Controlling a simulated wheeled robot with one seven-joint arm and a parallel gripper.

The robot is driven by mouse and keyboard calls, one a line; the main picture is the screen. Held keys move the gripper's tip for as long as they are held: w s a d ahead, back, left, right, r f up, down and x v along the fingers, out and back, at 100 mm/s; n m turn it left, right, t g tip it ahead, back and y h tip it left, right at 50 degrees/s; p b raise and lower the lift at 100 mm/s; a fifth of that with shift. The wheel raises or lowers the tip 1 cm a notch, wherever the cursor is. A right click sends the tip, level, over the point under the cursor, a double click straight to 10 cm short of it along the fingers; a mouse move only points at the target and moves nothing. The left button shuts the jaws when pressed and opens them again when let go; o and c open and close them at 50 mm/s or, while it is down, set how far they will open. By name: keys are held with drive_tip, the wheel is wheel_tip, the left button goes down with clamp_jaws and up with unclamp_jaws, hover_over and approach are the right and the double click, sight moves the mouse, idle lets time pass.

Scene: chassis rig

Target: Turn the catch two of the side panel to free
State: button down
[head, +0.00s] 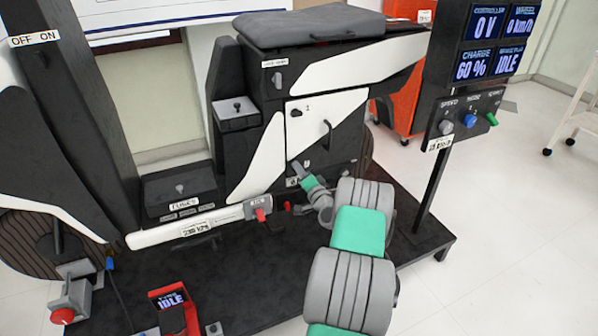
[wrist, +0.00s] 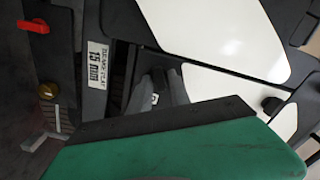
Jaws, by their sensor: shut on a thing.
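The side panel (head: 345,108) is white and black and sits in the middle of the rig; its white face also shows in the wrist view (wrist: 222,88). A black catch (head: 296,113), marked 1, is at its upper left. A dark handle (head: 327,127) is on its right part. My gripper (head: 297,167) is at the panel's lower left edge. In the wrist view my grey fingers (wrist: 156,98) are shut around catch two, which they mostly hide. A small white mark shows between them. I cannot tell the catch's angle.
A white label reading 15 mm (wrist: 97,65) is beside my fingers. The seat (head: 310,27) overhangs above. A display post (head: 432,185) stands to the right. Open floor lies beyond it.

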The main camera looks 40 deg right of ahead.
drive_tip(key=m, duration=0.5)
drive_tip(key=shift+f+p, duration=0.1)
drive_tip(key=shift+p, duration=0.2)
drive_tip(key=shift+m, duration=0.3)
drive_tip(key=c, duration=1.4)
unclamp_jaws()
drive_tip(key=shift+c, duration=0.2)
drive_tip(key=p+v, duration=0.1)
drive_tip(key=v, duration=0.6)
drive_tip(key=shift+s, duration=0.4)
drive_tip(key=shift+a, duration=0.15)
